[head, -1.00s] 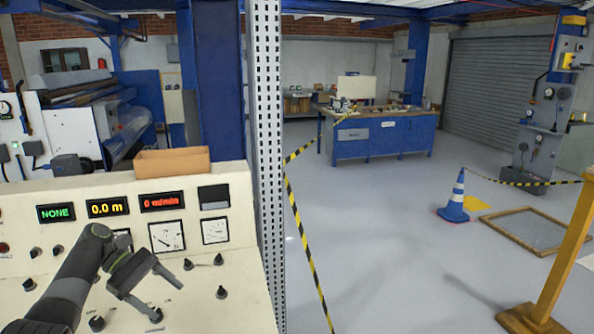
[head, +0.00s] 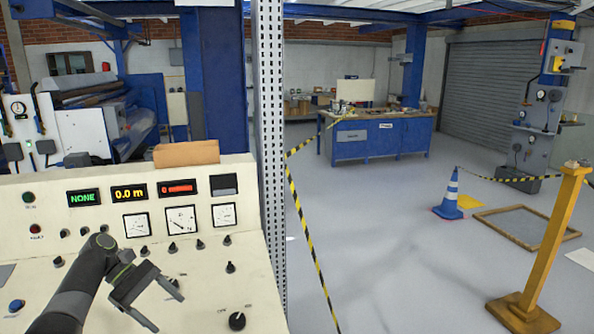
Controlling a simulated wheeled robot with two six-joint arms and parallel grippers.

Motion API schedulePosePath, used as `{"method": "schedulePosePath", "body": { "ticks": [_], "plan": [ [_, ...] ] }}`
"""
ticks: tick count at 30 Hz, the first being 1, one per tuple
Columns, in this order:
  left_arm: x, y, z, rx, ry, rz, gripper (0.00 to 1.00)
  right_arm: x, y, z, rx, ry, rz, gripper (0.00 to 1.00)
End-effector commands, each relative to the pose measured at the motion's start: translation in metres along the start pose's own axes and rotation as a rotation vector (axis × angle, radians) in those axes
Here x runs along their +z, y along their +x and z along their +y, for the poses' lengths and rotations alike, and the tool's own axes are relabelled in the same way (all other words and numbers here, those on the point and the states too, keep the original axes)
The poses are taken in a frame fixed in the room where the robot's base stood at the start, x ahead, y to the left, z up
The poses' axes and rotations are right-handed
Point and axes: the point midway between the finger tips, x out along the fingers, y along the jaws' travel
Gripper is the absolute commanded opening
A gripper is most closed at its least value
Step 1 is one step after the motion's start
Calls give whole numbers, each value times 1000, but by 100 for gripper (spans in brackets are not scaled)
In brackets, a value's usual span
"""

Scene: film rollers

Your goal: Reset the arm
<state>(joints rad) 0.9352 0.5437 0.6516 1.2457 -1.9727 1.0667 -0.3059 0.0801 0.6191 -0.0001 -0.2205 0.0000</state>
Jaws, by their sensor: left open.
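My left arm comes in from the lower left of the head view. Its left gripper (head: 168,309) is open and empty, with two dark fingers apart, in front of the cream control panel (head: 55,215). The panel carries several knobs, dial gauges and lit displays, which read "NONE", "0.0 m" and a red readout too small to read surely. I cannot tell whether the fingers touch the panel. My right gripper is not in view.
A perforated metal post (head: 271,150) stands right of the panel. Yellow-black tape (head: 309,243) crosses the floor behind it. A blue cone (head: 451,198), a yellow post (head: 548,243) and a blue workbench (head: 350,150) stand beyond. Open grey floor lies between them.

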Motion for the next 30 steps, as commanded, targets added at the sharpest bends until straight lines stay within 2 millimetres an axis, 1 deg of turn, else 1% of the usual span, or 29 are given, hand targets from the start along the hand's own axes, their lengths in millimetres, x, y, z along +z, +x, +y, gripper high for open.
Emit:
{"method": "schedulePosePath", "body": {
  "ticks": [1,8,11,14,18,22,24,26,27,29,30],
  "plan": [
    [-6,8,-6,-11,13,15,68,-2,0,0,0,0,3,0],
    [-30,45,-33,-67,95,100,68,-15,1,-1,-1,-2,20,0],
    [-42,65,-50,-98,147,146,68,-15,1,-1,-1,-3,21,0],
    [-54,90,-73,-137,216,203,68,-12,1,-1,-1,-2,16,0],
    [-70,133,-117,-204,351,301,68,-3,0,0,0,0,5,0],
    [-75,166,-160,-262,487,395,68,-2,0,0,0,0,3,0],
    [-74,180,-183,-289,557,445,68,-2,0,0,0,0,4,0],
    [-70,190,-202,-311,617,488,68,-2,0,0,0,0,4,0],
    [-67,196,-215,-326,655,517,68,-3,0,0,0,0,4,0],
    [-61,203,-233,-346,711,561,68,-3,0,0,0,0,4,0],
    [-55,206,-246,-360,746,591,68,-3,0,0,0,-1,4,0]
  ]
}}
